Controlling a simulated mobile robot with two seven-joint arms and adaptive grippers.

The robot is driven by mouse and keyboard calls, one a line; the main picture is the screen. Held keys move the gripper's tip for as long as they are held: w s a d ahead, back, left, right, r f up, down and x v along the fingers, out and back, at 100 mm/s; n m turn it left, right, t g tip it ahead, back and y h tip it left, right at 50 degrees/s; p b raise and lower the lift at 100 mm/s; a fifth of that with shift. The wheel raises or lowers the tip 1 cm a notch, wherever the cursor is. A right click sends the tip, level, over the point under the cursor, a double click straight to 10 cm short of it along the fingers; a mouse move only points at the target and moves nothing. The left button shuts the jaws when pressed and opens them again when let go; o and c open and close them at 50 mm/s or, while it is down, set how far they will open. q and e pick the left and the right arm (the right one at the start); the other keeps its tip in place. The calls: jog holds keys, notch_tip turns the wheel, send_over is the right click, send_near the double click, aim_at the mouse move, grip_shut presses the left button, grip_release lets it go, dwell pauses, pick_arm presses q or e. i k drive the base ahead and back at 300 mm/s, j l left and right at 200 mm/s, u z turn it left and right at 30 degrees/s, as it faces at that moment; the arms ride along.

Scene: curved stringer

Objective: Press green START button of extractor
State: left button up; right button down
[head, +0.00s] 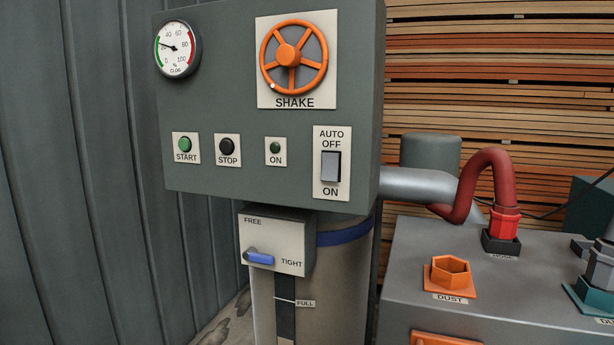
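The green START button (184,144) sits on a small white plate at the left of the extractor's grey control box (225,95). The word START is printed below it. The black STOP button (227,146) is just to its right. A small dark green ON indicator (275,147) is further right and looks unlit. Neither of my grippers shows in the head view, and nothing touches the START button.
An orange SHAKE wheel (293,57), a dial gauge (177,49) and an AUTO/OFF/ON switch (330,167) are on the box. A FREE/TIGHT lever (259,258) is below. A grey machine (400,270) with a red hose (466,185) stands at right.

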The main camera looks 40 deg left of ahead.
aim_at(184, 145)
jog(key=u, duration=1.8)
